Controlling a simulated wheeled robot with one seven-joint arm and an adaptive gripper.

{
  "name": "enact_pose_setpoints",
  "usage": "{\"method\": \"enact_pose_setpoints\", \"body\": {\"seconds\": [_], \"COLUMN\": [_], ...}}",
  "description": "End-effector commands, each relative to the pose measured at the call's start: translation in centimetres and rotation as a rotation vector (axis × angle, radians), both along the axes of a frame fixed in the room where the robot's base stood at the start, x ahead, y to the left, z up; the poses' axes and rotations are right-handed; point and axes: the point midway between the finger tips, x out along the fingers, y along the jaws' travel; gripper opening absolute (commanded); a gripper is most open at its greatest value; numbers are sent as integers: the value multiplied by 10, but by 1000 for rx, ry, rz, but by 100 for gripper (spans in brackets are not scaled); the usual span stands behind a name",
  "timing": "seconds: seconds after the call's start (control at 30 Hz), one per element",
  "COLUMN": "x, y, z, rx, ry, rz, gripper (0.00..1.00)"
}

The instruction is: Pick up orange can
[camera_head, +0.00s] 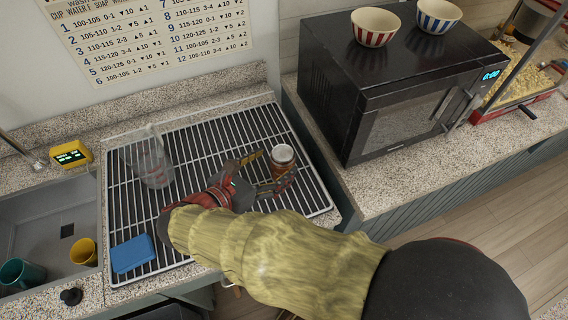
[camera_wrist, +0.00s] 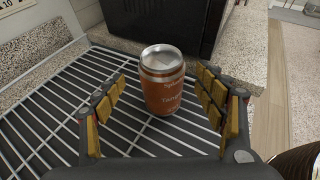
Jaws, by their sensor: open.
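In the wrist view the can (camera_wrist: 163,82) stands between and just beyond my open fingers, with gaps on both sides. My gripper (camera_head: 266,172) is low over the rack, with one finger on each side of the can in the head view. In the wrist view the gripper (camera_wrist: 160,115) shows yellow-padded fingers spread apart and holding nothing. The can's lower side is partly hidden by a finger in the head view.
A clear glass pitcher (camera_head: 147,160) and a blue sponge (camera_head: 132,254) are on the rack, left of my arm. A black microwave (camera_head: 385,90) bearing two striped bowls stands behind right of the can. A sink (camera_head: 45,225) with cups is at left.

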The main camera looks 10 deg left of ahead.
Motion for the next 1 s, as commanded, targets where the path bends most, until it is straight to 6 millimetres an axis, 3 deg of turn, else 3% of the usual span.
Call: {"method": "enact_pose_setpoints", "body": {"seconds": [0.33, 0.67, 1.0], "x": [34, 38, 38], "y": [-21, -24, -23], "z": [-23, -23, -23], "rx": [4, 3, 3], "ry": [-1, 0, 0], "rz": [-3, -1, -1], "gripper": [71, 70, 51]}}
